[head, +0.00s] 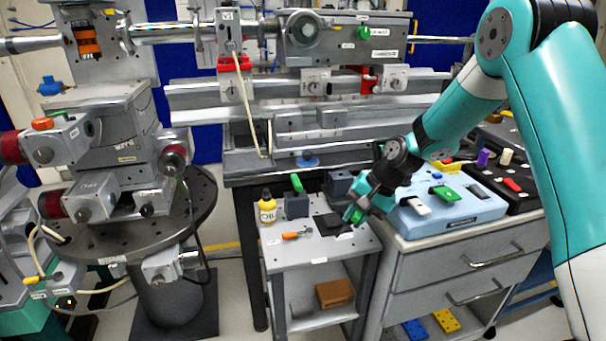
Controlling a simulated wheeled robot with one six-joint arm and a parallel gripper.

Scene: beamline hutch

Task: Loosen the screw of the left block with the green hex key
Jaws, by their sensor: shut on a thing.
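The left block (297,205) is a dark grey block at the back of the small grey cart top, with a green upright piece (297,182) on it. A second dark block (340,184) stands to its right. My gripper (353,213) points down over the right part of the cart top, to the right of the left block and apart from it. It is shut on a small green piece, which I take for the green hex key (347,214). The key's shaft and tip are too small to make out. The left block's screw cannot be made out.
On the cart (290,262) are a yellow bottle (267,207), an orange-handled tool (296,235) and a dark pad (332,225). A blue case (450,214) with coloured pieces lies on the drawer cabinet (455,267) to the right. The rail bench (310,160) rises behind.

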